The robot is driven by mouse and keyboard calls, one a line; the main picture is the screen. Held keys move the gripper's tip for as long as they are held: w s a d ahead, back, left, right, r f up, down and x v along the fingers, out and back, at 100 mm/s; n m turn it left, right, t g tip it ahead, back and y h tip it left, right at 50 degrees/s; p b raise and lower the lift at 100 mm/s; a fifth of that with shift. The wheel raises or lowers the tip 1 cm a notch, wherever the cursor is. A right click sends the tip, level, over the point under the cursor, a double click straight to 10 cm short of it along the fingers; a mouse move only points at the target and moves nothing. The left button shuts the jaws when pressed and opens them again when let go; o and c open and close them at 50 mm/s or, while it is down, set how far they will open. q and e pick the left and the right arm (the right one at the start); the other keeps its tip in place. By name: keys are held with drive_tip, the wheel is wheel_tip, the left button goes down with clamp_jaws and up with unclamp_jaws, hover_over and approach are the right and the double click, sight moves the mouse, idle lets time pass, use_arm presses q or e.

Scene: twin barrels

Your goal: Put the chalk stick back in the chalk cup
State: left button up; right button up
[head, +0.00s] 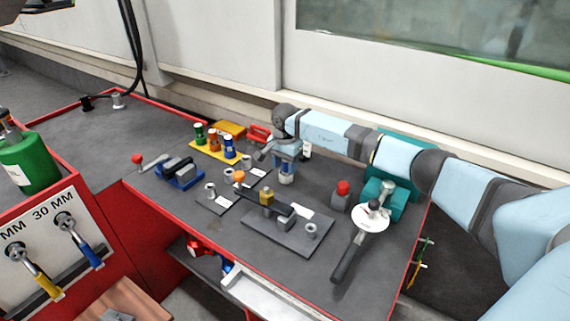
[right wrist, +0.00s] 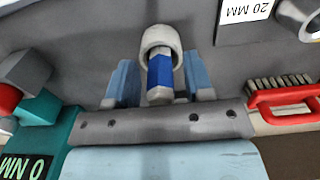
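The chalk stick (right wrist: 159,78), pale with a blue band, stands with its far end inside the round grey chalk cup (right wrist: 160,40) in the right wrist view. In the head view the cup (head: 286,180) is on the bench, directly under my right gripper (head: 285,163). The right gripper (right wrist: 160,68) has its two light-blue fingers on either side of the stick, with a narrow gap showing on each side, so it looks open. How deep the stick sits is hidden. My left gripper is in neither view.
A red-handled brush (right wrist: 285,98) lies close to the right gripper. On the bench are a grey plate with a clamp bar (head: 290,235), a red-topped block (head: 342,195), a teal stand (head: 398,205), a blue vise (head: 182,175) and coloured cans on a yellow tray (head: 205,150).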

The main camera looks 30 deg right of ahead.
idle(0.4)
drive_tip(key=shift+r, duration=0.95)
use_arm(q)
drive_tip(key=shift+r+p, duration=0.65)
drive_tip(key=shift+p, duration=0.1)
use_arm(e)
wheel_tip(320, 180, up, 12)
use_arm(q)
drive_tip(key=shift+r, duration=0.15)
